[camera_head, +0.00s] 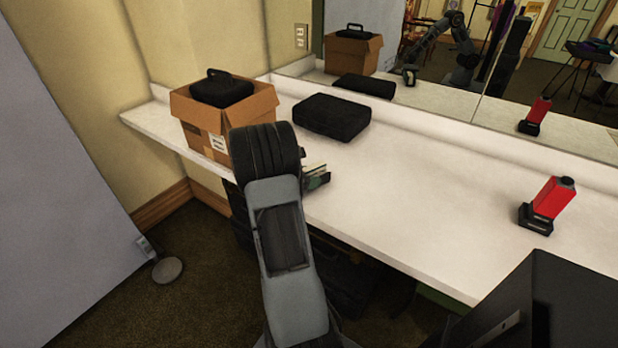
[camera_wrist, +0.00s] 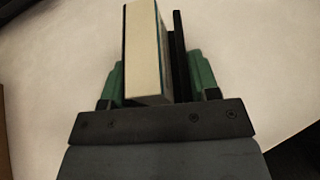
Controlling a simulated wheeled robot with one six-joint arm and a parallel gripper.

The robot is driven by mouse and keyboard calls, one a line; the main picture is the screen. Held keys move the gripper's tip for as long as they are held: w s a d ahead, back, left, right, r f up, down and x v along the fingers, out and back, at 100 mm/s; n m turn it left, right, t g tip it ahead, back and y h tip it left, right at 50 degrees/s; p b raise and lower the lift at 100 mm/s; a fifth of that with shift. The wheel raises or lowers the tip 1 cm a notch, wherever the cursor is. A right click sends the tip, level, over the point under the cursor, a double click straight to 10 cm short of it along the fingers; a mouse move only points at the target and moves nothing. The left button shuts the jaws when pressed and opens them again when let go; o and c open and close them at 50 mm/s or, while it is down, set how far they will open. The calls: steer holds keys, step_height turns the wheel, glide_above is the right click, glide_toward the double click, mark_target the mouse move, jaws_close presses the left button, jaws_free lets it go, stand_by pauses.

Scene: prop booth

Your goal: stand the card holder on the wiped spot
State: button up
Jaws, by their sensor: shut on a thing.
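The card holder (camera_wrist: 180,58), a dark upright plate with a thick cream block of cards (camera_wrist: 147,55) against it, sits between the green fingers of my gripper (camera_wrist: 158,75) in the wrist view. My gripper is shut on it. In the head view only part of the card holder (camera_head: 315,172) shows, just right of my arm, over the near left part of the white counter (camera_head: 400,215). My arm hides most of the gripper there. I cannot tell whether the holder touches the counter. I cannot make out a wiped spot on the white surface.
An open cardboard box (camera_head: 205,140) with a black case (camera_head: 222,90) in it stands at the left end. A flat black case (camera_head: 332,117) lies behind my gripper. A red-and-black object (camera_head: 552,198) stands at right. A mirror (camera_head: 440,80) backs the counter; its middle is clear.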

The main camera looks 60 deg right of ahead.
steer(key=shift+f, duration=0.2)
steer(key=o, duration=1)
steer(key=shift+w+a+r, duration=0.1)
steer(key=shift+a+r, duration=0.1)
steer(key=shift+r, duration=0.15)
steer(key=v, duration=1.1)
steer(key=shift+a+r+p, duration=0.2)
steer(key=shift+a+p, duration=0.15)
steer(key=shift+p, duration=0.05)
steer(key=s+a+r+m+t+y, duration=0.1)
steer(key=a+m+y, duration=0.3)
steer(key=a, duration=0.6)
steer(key=s+a+r+m+t+y, duration=0.2)
steer(key=s+a+m+t+y, duration=0.1)
steer(key=a, duration=0.8)
steer(key=s+a+r+m+t+y, duration=0.1)
steer(key=a+m+t+y, duration=0.3)
steer(key=a, duration=0.6)
steer(key=s+m+y, duration=0.1)
steer(key=m, duration=0.1)
steer(key=shift+s+a+r+m+y, duration=0.2)
steer(key=shift+a+r+m+y, duration=0.1)
steer(key=shift+a, duration=0.1)
